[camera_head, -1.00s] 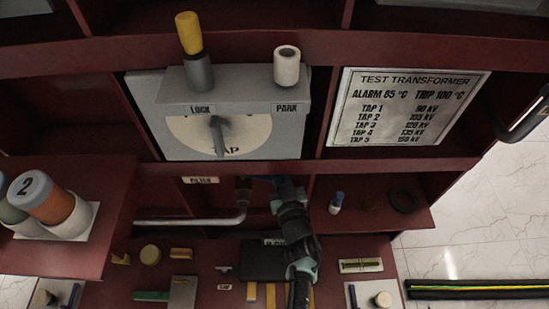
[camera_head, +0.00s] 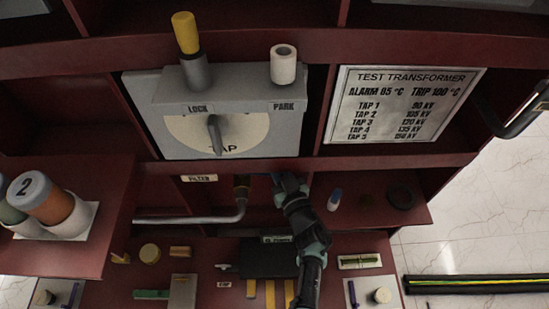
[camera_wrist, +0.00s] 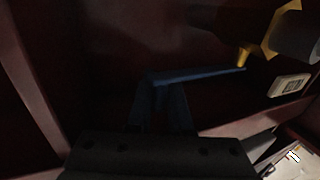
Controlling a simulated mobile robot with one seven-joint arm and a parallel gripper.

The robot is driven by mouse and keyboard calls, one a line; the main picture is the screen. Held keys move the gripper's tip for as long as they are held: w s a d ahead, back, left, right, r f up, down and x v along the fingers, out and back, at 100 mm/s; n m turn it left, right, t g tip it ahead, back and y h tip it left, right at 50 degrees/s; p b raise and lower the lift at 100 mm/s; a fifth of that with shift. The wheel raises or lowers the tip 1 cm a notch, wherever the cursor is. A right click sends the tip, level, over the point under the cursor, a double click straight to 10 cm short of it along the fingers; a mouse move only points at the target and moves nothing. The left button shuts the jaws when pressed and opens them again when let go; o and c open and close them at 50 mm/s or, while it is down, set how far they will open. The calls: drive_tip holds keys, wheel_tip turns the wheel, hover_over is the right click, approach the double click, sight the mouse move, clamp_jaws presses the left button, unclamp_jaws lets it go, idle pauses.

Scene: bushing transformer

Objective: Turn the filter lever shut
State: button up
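The filter valve (camera_head: 241,187) sits at the end of a grey pipe, below and right of the FILTER label (camera_head: 200,178). In the wrist view its brass stem (camera_wrist: 243,57) shows at upper right. A blue bar, apparently the filter lever (camera_wrist: 205,75), runs left from that stem to my gripper (camera_wrist: 157,85). In the head view only a small blue bit (camera_head: 277,177) shows beside my gripper (camera_head: 283,180), which is inside the compartment right of the valve. The fingers are dark and meet the bar's left end; their grip is unclear.
The grey TAP panel (camera_head: 215,137) is above. A shelf with a blue-tipped piece (camera_head: 335,199) and a dark ring (camera_head: 401,196) is at right. A black box (camera_head: 265,258) and small parts lie below. A reddish wall (camera_wrist: 35,90) borders the wrist view's left.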

drive_tip(key=o, duration=0.4)
drive_tip(key=p+v, duration=0.4)
drive_tip(key=v, duration=0.9)
drive_tip(key=shift+p, duration=0.3)
